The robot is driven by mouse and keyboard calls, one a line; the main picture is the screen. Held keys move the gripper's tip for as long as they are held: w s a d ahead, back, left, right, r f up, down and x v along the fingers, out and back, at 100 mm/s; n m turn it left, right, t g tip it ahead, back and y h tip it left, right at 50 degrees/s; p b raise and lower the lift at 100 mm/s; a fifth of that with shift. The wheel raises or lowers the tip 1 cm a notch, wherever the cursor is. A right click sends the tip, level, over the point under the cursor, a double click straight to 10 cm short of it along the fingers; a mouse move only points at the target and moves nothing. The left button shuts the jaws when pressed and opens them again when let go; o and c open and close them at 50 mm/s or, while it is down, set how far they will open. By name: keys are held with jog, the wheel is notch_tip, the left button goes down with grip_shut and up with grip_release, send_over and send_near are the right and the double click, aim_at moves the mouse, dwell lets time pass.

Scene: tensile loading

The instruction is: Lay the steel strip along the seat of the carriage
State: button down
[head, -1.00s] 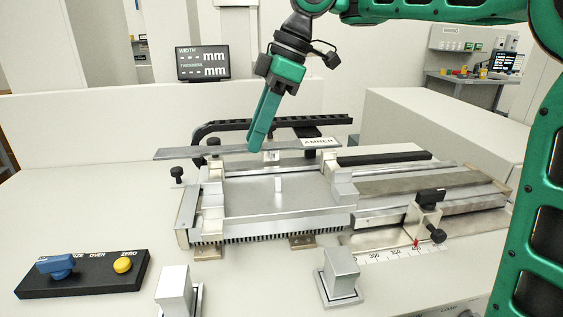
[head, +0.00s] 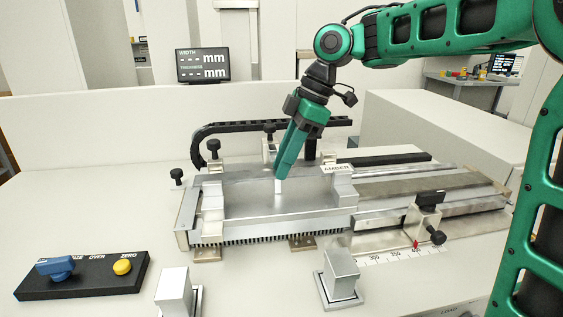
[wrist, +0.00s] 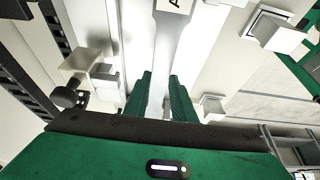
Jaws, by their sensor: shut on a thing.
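The steel strip (head: 240,177) is a flat grey bar with a white AMBER label at its right end. It runs left to right over the silver carriage (head: 270,208), between the end blocks. My gripper (head: 280,177) comes down from above and is shut on the strip near its middle. In the wrist view the strip (wrist: 175,28) runs up from between the two green fingers (wrist: 160,82), and its wide labelled end is at the top edge. I cannot tell whether the strip touches the seat or hangs just above it.
Pale blocks (head: 212,200) and black knobs stand around the carriage. A black cable chain (head: 250,125) curves behind it. A control box (head: 85,272) with a blue switch and yellow button is at front left. Two metal blocks (head: 341,275) stand in front.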

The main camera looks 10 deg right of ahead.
jog(key=c, duration=1.5)
grip_release()
jog(key=shift+f, duration=0.1)
jog(key=shift+v, duration=3.9)
